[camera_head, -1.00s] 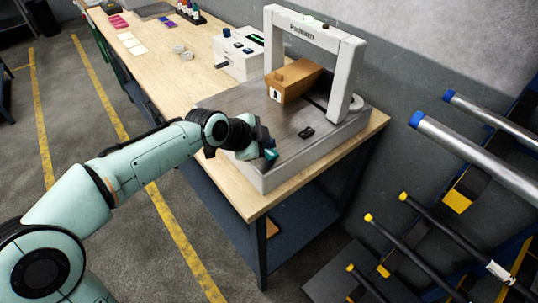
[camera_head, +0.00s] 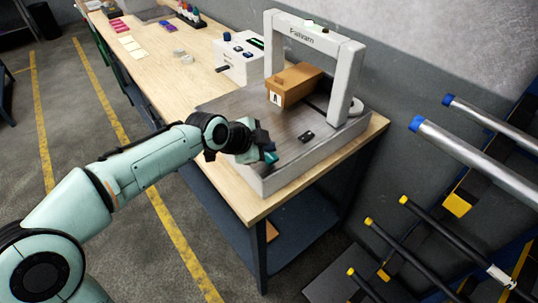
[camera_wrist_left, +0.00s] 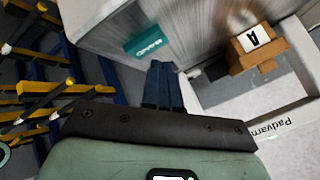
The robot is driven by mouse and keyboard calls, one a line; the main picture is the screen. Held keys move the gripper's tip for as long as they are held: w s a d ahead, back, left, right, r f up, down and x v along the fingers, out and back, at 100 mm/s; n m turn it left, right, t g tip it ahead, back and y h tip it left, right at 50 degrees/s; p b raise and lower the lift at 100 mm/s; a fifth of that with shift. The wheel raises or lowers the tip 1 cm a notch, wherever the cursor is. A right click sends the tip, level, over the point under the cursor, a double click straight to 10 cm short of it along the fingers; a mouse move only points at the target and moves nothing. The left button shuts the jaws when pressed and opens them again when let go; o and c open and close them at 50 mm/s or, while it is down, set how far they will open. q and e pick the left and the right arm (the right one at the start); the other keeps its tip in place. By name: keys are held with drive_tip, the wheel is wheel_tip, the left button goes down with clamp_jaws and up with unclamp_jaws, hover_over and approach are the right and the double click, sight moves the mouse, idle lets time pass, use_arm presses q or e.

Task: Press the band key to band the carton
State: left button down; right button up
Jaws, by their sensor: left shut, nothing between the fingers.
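The carton (camera_head: 296,84), brown with a white "A" label, sits under the white arch of the banding machine (camera_head: 356,60). In the left wrist view the carton (camera_wrist_left: 255,55) is at the upper right. The teal band key (camera_head: 271,157) is at the near edge of the machine's grey deck. Its white lettering shows in the left wrist view (camera_wrist_left: 143,40). My left gripper (camera_head: 264,146) is shut and empty, right at the key. In the wrist view its dark fingertips (camera_wrist_left: 162,66) lie just below the key; I cannot tell whether they touch it. My right gripper is out of view.
A dark key (camera_head: 306,136) is farther along the deck. A white control box (camera_head: 238,57) stands behind the machine on the wooden bench (camera_head: 165,75). Rolls, cards and bottles lie farther back. A rack with metal tubes (camera_head: 475,145) stands to the right.

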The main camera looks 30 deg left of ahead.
sight(267, 158)
use_arm(q)
drive_tip(key=shift+f, duration=0.1)
idle(0.8)
drive_tip(key=shift+f+b, duration=0.35)
drive_tip(key=shift+b, duration=0.25)
drive_tip(key=shift+f+b, duration=0.45)
drive_tip(key=shift+b, duration=0.05)
idle(0.5)
drive_tip(key=shift+r, duration=0.1)
drive_tip(key=shift+r+p, duration=0.55)
drive_tip(key=shift+r, duration=0.25)
drive_tip(key=shift+r+p, duration=1.75)
drive_tip(key=shift+r, duration=0.8)
drive_tip(key=shift+f, duration=0.15)
